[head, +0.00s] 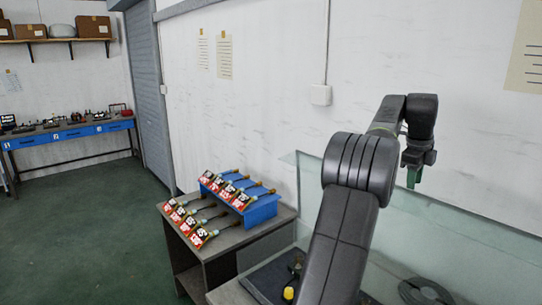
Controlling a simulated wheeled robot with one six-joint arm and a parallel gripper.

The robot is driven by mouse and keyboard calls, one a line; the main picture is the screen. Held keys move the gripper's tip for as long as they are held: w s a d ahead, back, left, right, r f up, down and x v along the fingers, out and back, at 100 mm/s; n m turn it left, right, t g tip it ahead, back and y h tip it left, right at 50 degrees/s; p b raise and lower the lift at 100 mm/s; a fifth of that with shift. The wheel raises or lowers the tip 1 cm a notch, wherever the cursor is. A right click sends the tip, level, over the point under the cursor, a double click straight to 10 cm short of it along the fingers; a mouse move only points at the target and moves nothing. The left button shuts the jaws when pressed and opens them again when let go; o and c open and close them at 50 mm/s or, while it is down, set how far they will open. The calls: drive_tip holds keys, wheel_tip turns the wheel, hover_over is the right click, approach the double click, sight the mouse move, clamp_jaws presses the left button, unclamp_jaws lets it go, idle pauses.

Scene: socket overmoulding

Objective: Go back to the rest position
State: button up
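My arm is raised at the right of the head view, with its wrist bent over and my gripper (413,178) hanging down in front of the white wall. A small dark green part shows at the gripper's lower end. It is too small to tell whether this is the fingertips or something held, or whether the fingers are apart. The gripper is well above the glass-sided bench (475,240) and touches nothing that I can see. My forearm hides part of the bench.
A blue stepped rack (262,212) with several red-labelled tools stands on a grey table (212,247) left of my arm. A yellow knob (288,293) and a coiled black cable (425,292) are low in view. A blue-drawered workbench (70,134) is far left. The green floor is clear.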

drive_tip(key=f, duration=0.4)
drive_tip(key=shift+w+d+f, duration=0.15)
drive_tip(key=shift+w+d, duration=0.1)
drive_tip(key=shift+d, duration=0.1)
drive_tip(key=shift+a, duration=0.15)
